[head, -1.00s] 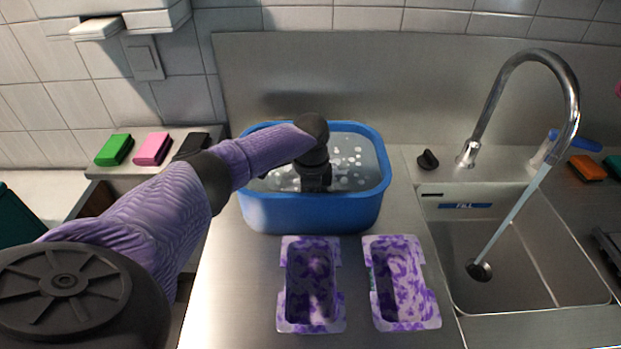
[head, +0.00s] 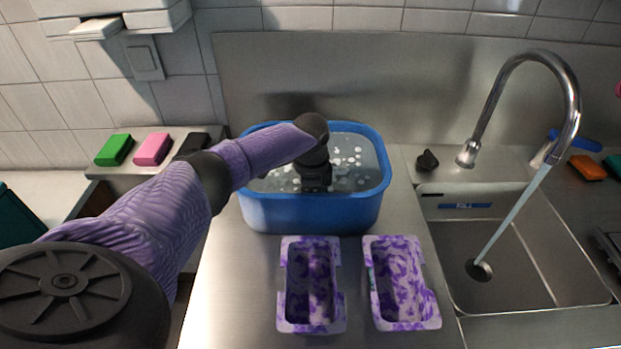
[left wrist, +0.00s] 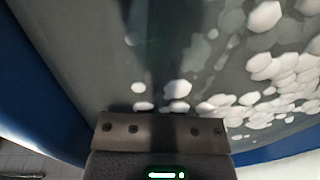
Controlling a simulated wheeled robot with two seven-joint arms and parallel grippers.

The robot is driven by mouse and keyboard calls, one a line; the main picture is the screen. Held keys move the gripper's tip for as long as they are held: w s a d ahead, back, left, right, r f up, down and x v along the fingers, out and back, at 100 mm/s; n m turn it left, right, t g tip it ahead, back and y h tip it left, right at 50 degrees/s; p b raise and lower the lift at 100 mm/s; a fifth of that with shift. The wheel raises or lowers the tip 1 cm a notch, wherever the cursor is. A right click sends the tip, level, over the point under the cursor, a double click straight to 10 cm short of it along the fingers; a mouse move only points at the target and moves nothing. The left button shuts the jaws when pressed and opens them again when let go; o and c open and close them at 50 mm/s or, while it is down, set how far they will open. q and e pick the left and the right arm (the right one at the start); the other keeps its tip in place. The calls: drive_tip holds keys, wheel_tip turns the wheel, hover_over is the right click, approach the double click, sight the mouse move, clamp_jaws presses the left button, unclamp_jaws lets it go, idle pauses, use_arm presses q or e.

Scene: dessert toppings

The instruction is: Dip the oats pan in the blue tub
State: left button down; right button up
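The blue tub (head: 310,214) stands on the steel counter, holding greyish water with white foam; its blue wall also shows in the left wrist view (left wrist: 30,85). My left gripper (head: 316,180) points down inside the tub at the water. Its fingertips are hidden, so I cannot see whether it is shut or holds anything. Only its mount shows low in the left wrist view. Two pans with purple smears, a left pan (head: 311,285) and a right pan (head: 401,282), lie in front of the tub. I see no label telling which is the oats pan. My right gripper is out of view.
A sink (head: 530,245) with a running faucet (head: 572,95) is at the right. Green (head: 115,150), pink (head: 152,149) and black (head: 192,143) sponges lie on a ledge at the left. An orange sponge (head: 587,168) lies right of the faucet.

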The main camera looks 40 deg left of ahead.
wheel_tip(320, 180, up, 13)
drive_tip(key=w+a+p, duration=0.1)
drive_tip(key=p, duration=1.2)
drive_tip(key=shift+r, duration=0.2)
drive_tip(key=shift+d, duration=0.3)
